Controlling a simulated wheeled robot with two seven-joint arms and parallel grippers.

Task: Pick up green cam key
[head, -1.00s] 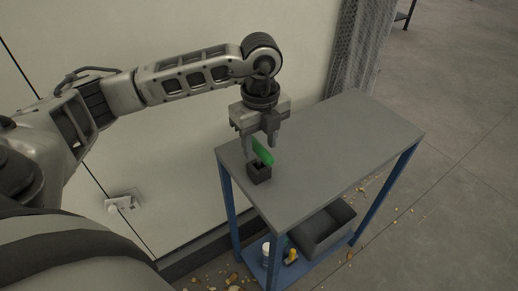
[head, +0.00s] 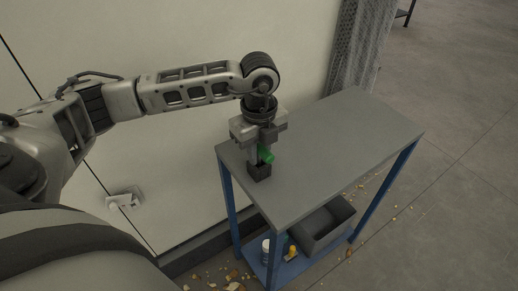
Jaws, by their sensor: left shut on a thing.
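The green cam key (head: 266,155) is at the left end of the grey table top (head: 335,150), just above a small dark block-shaped holder (head: 260,172). My left gripper (head: 259,154) points straight down over the holder and is shut on the green cam key. Its fingers cover part of the key, so only a small green part shows. I cannot tell whether the lower end of the key is inside the holder. My right gripper is out of view.
The table has blue legs and a lower shelf with a dark open bin (head: 322,228), a white bottle (head: 266,249) and a yellow item (head: 292,252). A pale wall stands behind it. The rest of the table top is clear. Small debris lies on the floor.

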